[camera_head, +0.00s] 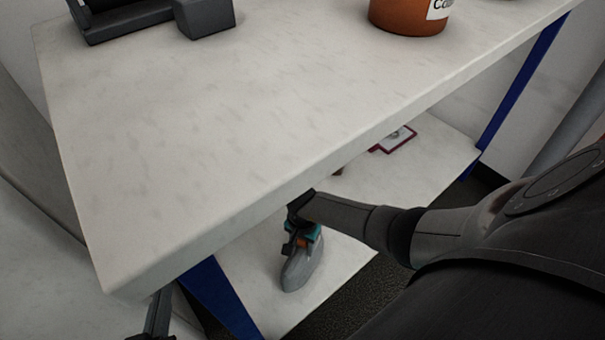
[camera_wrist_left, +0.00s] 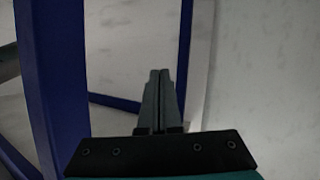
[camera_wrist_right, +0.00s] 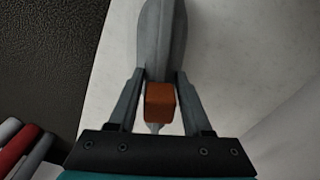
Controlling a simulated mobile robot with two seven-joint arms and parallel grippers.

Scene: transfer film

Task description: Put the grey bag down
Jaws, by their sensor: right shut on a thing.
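The grey bag (camera_head: 301,270) is a long grey shape with an orange part at one end. It is over the white lower shelf (camera_head: 245,265), below the tabletop's front edge. My right gripper (camera_head: 302,236) reaches under that edge and is shut on the bag's orange part. In the right wrist view the orange part sits between the fingers (camera_wrist_right: 160,98), and the grey bag (camera_wrist_right: 163,40) extends beyond them. I cannot tell whether the bag touches the shelf. My left gripper (camera_wrist_left: 159,80) has its fingers together, empty, beside a blue table leg (camera_wrist_left: 52,90).
The white tabletop (camera_head: 220,130) overhangs the lower shelf. A brown jar (camera_head: 405,15) and a dark grey device (camera_head: 203,18) stand on it. A red-edged clipboard-like item (camera_head: 394,139) lies further back on the shelf. Blue legs (camera_head: 523,80) bound the table.

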